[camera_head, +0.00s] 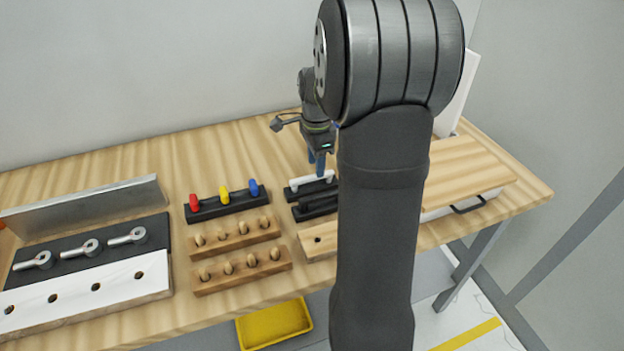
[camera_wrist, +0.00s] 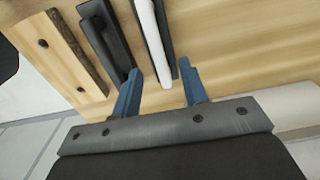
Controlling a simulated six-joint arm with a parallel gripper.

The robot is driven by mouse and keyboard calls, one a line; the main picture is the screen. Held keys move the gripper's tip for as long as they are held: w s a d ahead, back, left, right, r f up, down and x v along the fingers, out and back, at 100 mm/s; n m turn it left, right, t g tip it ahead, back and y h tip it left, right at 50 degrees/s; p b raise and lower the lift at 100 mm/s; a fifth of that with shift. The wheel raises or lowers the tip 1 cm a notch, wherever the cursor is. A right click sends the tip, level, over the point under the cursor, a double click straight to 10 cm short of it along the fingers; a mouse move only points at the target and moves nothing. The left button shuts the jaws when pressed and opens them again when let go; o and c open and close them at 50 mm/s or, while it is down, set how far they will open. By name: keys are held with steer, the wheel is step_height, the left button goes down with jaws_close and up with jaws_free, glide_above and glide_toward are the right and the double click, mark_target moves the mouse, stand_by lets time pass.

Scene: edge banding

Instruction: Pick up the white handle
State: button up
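The white handle (camera_head: 309,179) lies on a black holder at the middle of the table, partly hidden by my arm. In the wrist view the white handle (camera_wrist: 154,40) is a long bar on its dark holder, running away from between my fingers. My gripper (camera_head: 317,163) is above the handle in the head view, pointing down. In the wrist view the blue fingers of my gripper (camera_wrist: 160,82) stand apart, one on either side of the handle's near end. No contact with the handle shows.
A black handle (camera_wrist: 107,35) sits close beside the white one. A wooden block with holes (camera_head: 318,239) is nearer. A rack with red, yellow and blue pieces (camera_head: 228,207) stands to the left. A drawer box (camera_head: 465,180) is at the right.

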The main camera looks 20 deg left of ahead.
mark_target(313, 175)
steer(key=shift+s+a+f, duration=0.15)
steer(key=shift+f, duration=1.2)
steer(key=shift+s+a+f, duration=0.1)
steer(key=shift+s+f, duration=0.05)
steer(key=shift+f, duration=1.15)
jaws_close()
